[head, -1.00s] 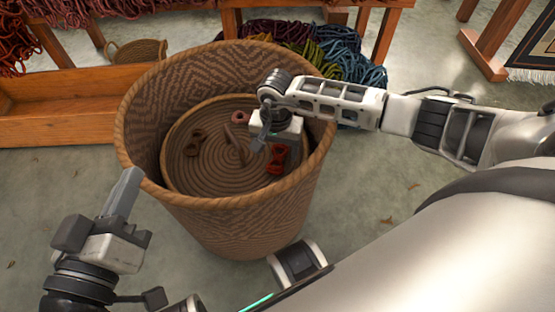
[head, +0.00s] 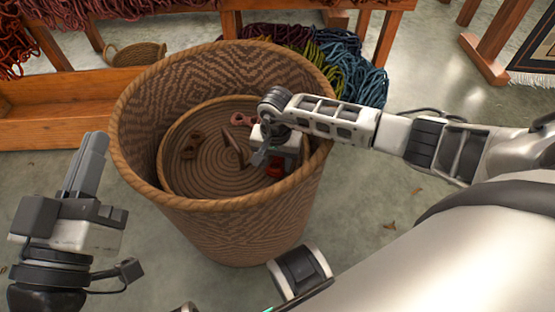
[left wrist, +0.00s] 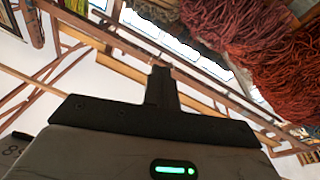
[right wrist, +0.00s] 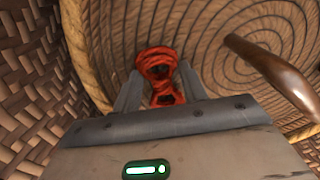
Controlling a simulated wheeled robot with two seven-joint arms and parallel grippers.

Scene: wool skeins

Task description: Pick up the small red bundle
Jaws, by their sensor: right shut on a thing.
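The small red bundle (head: 276,170) lies at the right side of the round inner basket (head: 185,115), partly hidden by my right gripper (head: 262,160). In the right wrist view the bundle (right wrist: 157,62) is a twisted red skein between the two fingers of my right gripper (right wrist: 158,88), which is shut on it. The gripper is low inside the basket, and I cannot tell whether the bundle touches the bottom. My left gripper (head: 95,145) is outside the basket at the left, its fingers together and empty.
The tall woven basket (head: 215,208) surrounds the work area. A dark brown bundle (head: 190,146), a pinkish bundle (head: 243,119) and a brown stick-like piece (head: 233,147) are inside. A wooden box (head: 55,125) stands at the left, coloured skeins (head: 340,62) behind.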

